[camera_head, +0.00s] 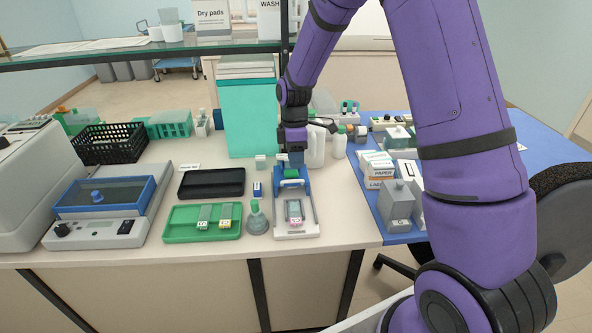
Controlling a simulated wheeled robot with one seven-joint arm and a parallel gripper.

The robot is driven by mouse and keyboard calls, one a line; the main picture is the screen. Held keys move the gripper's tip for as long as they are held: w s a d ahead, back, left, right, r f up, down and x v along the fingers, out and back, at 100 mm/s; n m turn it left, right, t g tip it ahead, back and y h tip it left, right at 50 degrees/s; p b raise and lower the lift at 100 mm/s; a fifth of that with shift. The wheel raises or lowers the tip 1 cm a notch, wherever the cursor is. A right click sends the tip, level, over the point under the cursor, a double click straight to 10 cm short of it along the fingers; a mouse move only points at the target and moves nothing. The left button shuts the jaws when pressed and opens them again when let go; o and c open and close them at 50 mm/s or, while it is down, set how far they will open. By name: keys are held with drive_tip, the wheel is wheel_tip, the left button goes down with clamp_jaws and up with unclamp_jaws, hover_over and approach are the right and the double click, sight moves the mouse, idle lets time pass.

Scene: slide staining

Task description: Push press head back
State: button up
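The press is a narrow device with a pale base (297,234) near the front edge of the bench. Its blue press head (291,183) with a green part on top sits at the far end of the base. A labelled slide (295,210) lies on the near part of the base, clear of the head. My gripper (296,160) points down at the far end of the press, right at or just above the head. Whether it touches the head cannot be told. The fingers are small and partly hidden, so their opening does not show.
A green tray (180,233) with two slides and a small flask (256,218) stand left of the press. A black tray (212,191) lies behind them. A tall teal box (247,115) stands behind left of my gripper, white bottles (339,146) to its right. A glass shelf (130,55) spans above.

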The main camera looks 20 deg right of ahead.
drive_tip(key=v, duration=0.6)
drive_tip(key=shift+r, duration=0.1)
idle(0.3)
drive_tip(key=s+r+m+t, duration=0.3)
drive_tip(key=s+r+m, duration=0.4)
drive_tip(key=s+r, duration=0.75)
drive_tip(key=s+d+r+m+t, duration=0.1)
drive_tip(key=s+r+m+t, duration=0.1)
drive_tip(key=s, duration=0.6)
drive_tip(key=s+d+r+m+t, duration=0.1)
drive_tip(key=s+r+m, duration=0.3)
drive_tip(key=s, duration=0.5)
drive_tip(key=shift+s+r+m+t+h, duration=0.2)
drive_tip(key=shift+s+m+t+h, duration=0.15)
drive_tip(key=shift+m+t, duration=0.45)
drive_tip(key=shift+w+d, duration=0.1)
